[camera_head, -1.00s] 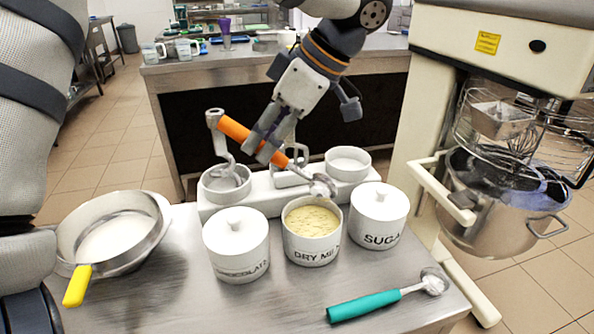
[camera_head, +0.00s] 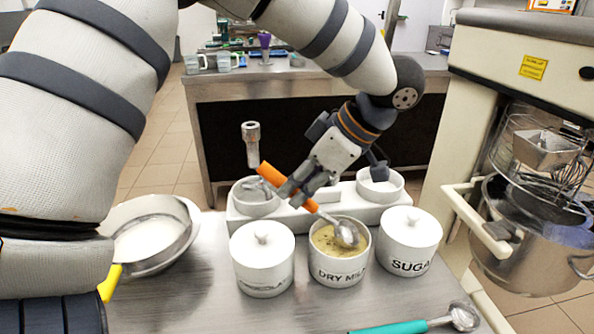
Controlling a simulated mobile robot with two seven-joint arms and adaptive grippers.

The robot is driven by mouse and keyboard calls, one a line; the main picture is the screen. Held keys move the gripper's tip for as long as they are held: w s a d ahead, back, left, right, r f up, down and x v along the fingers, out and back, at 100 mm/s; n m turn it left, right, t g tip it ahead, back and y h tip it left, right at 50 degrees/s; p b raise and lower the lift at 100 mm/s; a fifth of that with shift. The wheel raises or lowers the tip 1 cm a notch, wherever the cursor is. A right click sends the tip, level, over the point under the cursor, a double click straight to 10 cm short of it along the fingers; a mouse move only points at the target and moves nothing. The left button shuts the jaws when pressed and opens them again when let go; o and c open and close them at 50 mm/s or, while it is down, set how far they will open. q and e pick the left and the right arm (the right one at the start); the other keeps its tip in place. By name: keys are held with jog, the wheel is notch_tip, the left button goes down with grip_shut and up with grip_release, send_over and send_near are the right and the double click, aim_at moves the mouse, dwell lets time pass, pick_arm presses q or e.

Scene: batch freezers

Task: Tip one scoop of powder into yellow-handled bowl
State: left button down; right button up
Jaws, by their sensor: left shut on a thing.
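My left gripper (camera_head: 290,190) is shut on the orange-handled scoop (camera_head: 275,177), above the open canister. The scoop's metal bowl (camera_head: 345,234) is at the mouth of the open dry milk canister (camera_head: 337,276), over or in the pale yellow powder (camera_head: 328,240); I cannot tell how much powder it holds. The yellow-handled bowl (camera_head: 184,252) stands at the left of the table, with white content inside; its yellow handle (camera_head: 110,284) is partly hidden by my left arm. My right gripper is not in view.
A lidded canister (camera_head: 262,268) stands left of the dry milk and a lidded sugar canister (camera_head: 409,250) right of it. A white stand (camera_head: 240,222) with small bowls is behind. A teal-handled scoop (camera_head: 395,328) lies in front; a mixer (camera_head: 540,235) stands at right.

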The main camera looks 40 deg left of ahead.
pick_arm(q)
jog(key=shift+d+f, duration=0.1)
jog(key=shift+f, duration=0.7)
jog(key=shift+w+d, duration=0.25)
jog(key=shift+d, duration=0.3)
jog(key=shift+w+d, duration=0.2)
jog(key=shift+d, duration=0.3)
jog(key=shift+s+a+f+h, duration=0.1)
jog(key=shift+a+f+h, duration=0.15)
jog(key=shift+h, duration=0.45)
jog(key=shift+s+a+r, duration=0.1)
jog(key=shift+a+r, duration=0.05)
jog(key=shift+r, duration=0.85)
jog(key=shift+a+r, duration=0.1)
jog(key=shift+r, duration=0.85)
jog(key=shift+s+a+r, duration=0.1)
jog(key=shift+a+r, duration=0.1)
jog(key=shift+r, duration=0.1)
jog(key=a+t+h, duration=0.1)
jog(key=a+h, duration=0.1)
jog(key=h, duration=0.1)
jog(key=shift+s+r+t, duration=0.1)
jog(key=shift+s+t, duration=0.3)
jog(key=shift+a, duration=0.1)
